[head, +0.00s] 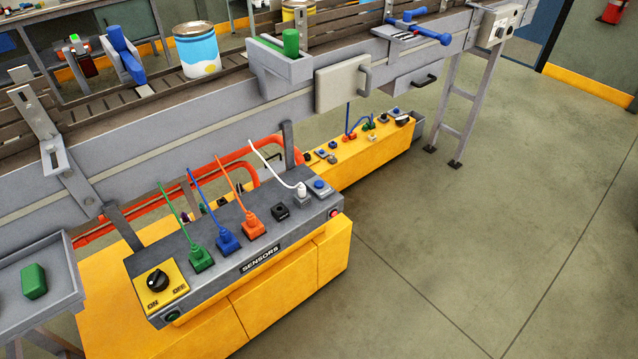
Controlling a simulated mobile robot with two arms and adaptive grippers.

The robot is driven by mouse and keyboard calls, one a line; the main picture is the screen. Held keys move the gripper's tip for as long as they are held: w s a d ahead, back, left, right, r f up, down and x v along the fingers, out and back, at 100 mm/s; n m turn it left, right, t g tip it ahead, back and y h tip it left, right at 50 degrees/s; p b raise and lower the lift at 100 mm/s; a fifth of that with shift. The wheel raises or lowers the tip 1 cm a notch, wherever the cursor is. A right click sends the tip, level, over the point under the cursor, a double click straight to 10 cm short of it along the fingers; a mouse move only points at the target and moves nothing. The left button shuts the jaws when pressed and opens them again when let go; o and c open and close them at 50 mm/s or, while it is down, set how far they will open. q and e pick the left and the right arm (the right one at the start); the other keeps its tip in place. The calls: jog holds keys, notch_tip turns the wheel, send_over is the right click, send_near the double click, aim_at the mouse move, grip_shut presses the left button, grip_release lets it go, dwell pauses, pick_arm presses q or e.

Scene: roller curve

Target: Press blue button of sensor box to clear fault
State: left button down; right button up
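The sensor box (212,283) is a grey box labelled SENSORS on a yellow base, below the conveyor. Its blue button (319,185) sits on a small grey block at the far right end of the top. From left to right the top holds a black rotary knob (157,280) on a yellow ON/OFF plate, a green plug (201,258), a blue plug (228,239), an orange plug (253,225), a black empty-looking socket (280,211) and a white plug (301,190). A red button or light (334,212) is on the right end of the front. Neither of my grippers is in view.
The conveyor (150,150) runs above the box and carries a blue and white can (197,50). A second yellow box (365,152) with buttons and plugs stands behind. A grey tray (65,292) with a green block (34,281) is at left. Floor at right is clear.

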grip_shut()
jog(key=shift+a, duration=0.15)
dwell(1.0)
